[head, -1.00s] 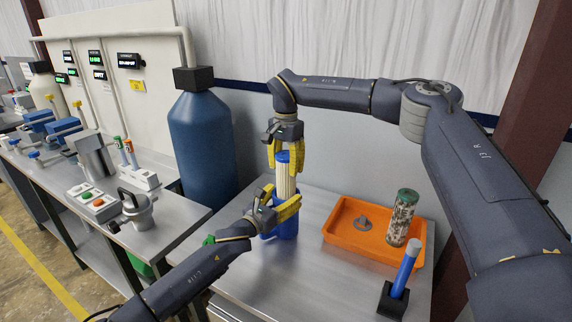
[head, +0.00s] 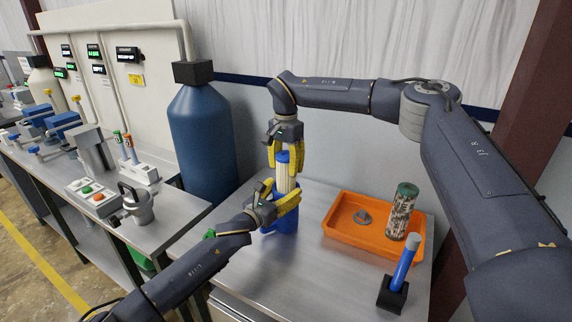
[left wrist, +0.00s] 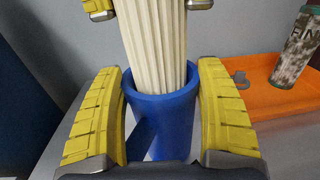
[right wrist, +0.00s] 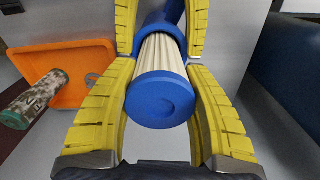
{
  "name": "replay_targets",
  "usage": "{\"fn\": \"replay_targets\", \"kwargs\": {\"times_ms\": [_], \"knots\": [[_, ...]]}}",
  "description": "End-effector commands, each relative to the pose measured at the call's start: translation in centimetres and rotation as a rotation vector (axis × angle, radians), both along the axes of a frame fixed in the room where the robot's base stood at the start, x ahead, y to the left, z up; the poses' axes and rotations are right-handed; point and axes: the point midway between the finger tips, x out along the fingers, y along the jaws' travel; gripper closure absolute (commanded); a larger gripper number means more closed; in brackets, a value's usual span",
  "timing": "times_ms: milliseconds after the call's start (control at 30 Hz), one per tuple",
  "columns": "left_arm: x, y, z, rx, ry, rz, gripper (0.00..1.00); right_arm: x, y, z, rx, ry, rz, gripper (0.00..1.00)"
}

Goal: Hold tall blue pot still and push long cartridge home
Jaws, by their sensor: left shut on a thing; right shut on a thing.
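The tall blue pot (head: 284,222) stands upright on the metal bench, and my left gripper (head: 276,200) is shut around its upper part. In the left wrist view the pot's rim (left wrist: 160,104) shows between the yellow fingers. The long cartridge (head: 286,176), white and pleated with a blue cap, stands upright, its lower part inside the pot and hidden. My right gripper (head: 284,157) is shut on the cartridge's top from above. In the right wrist view the blue end cap (right wrist: 161,99) lies between the fingers.
An orange tray (head: 350,238) at the right holds a small grey part (head: 362,217) and a dirty used cartridge (head: 402,212). A blue tool in a black stand (head: 392,293) is at the front right. A large blue tank (head: 202,140) stands behind at the left.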

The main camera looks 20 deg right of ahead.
Motion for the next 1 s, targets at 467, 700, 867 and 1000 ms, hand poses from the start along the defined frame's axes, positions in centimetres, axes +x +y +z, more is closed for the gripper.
{"fn": "replay_targets", "kwargs": {"times_ms": [467, 700, 867, 1000], "knots": [[0.0, 0.1, -0.3, 0.003, 0.002, 0.002, 0.75, 0.0, 0.1, -0.6, 0.001, 0.001, 0.0, 0.35], [0.0, 0.1, -0.3, 0.003, 0.002, 0.002, 0.75, 0.0, 0.0, -0.6, 0.001, 0.001, 0.0, 0.27], [0.0, 0.1, -0.3, 0.003, 0.002, 0.002, 0.75, 0.0, 0.0, -0.3, 0.001, -0.001, 0.0, 0.27], [0.0, 0.1, -0.3, 0.003, 0.002, 0.002, 0.75, 0.0, 0.0, 1.3, 0.001, -0.002, -0.001, 0.27]]}}
